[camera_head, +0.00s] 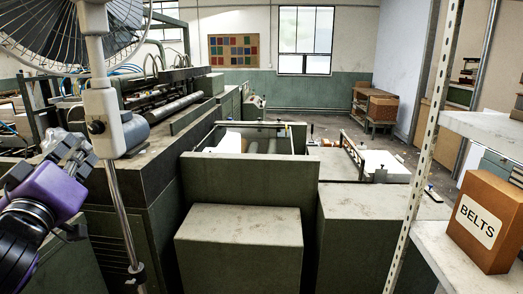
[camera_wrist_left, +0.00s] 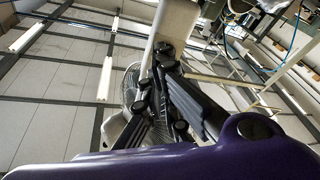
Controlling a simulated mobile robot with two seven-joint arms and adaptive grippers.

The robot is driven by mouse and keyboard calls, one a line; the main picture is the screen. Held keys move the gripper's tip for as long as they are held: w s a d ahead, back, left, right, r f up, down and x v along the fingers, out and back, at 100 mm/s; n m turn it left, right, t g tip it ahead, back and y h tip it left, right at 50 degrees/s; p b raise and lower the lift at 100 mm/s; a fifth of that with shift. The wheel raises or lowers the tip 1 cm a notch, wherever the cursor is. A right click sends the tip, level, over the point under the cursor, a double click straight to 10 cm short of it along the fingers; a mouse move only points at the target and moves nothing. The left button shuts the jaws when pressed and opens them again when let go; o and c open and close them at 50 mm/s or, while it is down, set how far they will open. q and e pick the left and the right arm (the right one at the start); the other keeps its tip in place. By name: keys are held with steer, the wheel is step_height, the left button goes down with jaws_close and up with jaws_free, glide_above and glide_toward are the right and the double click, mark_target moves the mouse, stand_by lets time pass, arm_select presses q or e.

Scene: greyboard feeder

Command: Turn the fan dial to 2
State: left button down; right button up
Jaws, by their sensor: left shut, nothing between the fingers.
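The standing fan (camera_head: 75,35) fills the upper left of the head view, with a wire cage, a pale control box and a metal pole. The dark fan dial (camera_head: 96,127) sits on the lower front of the pale box (camera_head: 103,100). Its number marks are too small to read. My left gripper (camera_head: 78,152) is shut and empty, just left of and slightly below the dial. I cannot tell whether they touch. In the left wrist view the shut fingers (camera_wrist_left: 163,98) point toward the fan's pale housing (camera_wrist_left: 177,20). My right gripper is not in view.
Green machine housings (camera_head: 240,245) stand in the middle, with a long feeder machine (camera_head: 160,130) behind the fan pole. A shelf (camera_head: 450,260) at the right bears a BELTS box (camera_head: 486,222) behind a perforated upright (camera_head: 425,140). Open floor shows at the back.

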mark_target(95, 128)
arm_select(q)
steer(key=w+b, duration=0.1)
steer(key=w, duration=0.4)
steer(key=shift+w, duration=0.8)
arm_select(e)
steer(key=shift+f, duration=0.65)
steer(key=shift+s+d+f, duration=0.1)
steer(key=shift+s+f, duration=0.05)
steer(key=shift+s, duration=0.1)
